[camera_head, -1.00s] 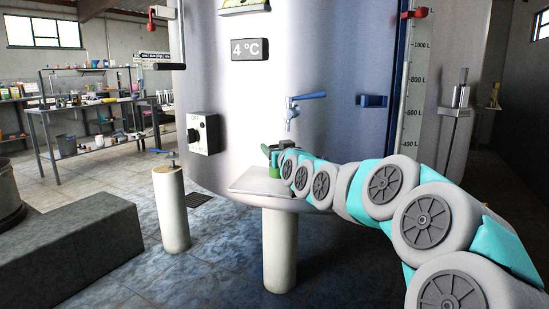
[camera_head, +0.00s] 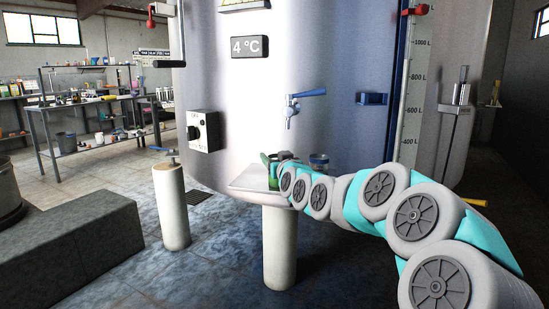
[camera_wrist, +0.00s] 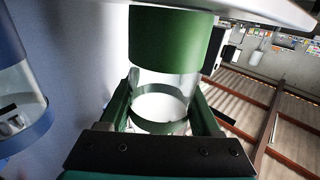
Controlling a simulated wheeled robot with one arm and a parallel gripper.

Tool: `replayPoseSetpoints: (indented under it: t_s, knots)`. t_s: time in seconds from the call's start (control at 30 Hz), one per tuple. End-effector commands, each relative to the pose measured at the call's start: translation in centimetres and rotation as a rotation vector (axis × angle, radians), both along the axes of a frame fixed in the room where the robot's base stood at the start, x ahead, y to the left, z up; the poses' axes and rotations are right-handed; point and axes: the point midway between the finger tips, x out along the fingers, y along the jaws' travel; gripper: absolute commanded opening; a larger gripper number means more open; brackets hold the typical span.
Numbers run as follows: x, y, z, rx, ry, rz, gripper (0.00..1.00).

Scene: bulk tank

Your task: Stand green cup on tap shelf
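The green cup (camera_wrist: 172,38) is clear with a wide green band, and fills the middle of the wrist view. The fingers of my gripper (camera_wrist: 162,108) lie along both sides of it and look shut on it. In the head view the cup (camera_head: 273,182) appears upright at the pale tap shelf (camera_head: 248,180), below the blue-handled tap (camera_head: 291,108). The shelf also shows at the top of the wrist view (camera_wrist: 265,10), by the cup's green end. I cannot tell whether the cup bears on it. My gripper (camera_head: 272,160) is partly hidden by my arm.
A blue-banded clear cup (camera_head: 319,160) stands right of the green cup, behind my arm; it also shows in the wrist view (camera_wrist: 22,110). The steel tank (camera_head: 330,50) rises close behind the shelf. A white post (camera_head: 170,208) stands to the left.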

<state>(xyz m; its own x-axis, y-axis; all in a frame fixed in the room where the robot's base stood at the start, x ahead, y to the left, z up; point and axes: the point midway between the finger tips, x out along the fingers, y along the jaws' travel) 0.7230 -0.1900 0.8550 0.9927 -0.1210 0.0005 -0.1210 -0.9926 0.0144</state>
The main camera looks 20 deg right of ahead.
Motion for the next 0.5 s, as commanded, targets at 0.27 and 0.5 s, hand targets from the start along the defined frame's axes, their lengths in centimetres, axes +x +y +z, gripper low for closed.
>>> replayPoseSetpoints:
  t_s: [0.27, 0.5]
  knots:
    - [0.00, -0.01, -0.02, 0.000, 0.000, 0.000, 0.94]
    - [0.00, -0.01, 0.04, 0.000, 0.000, 0.000, 0.94]
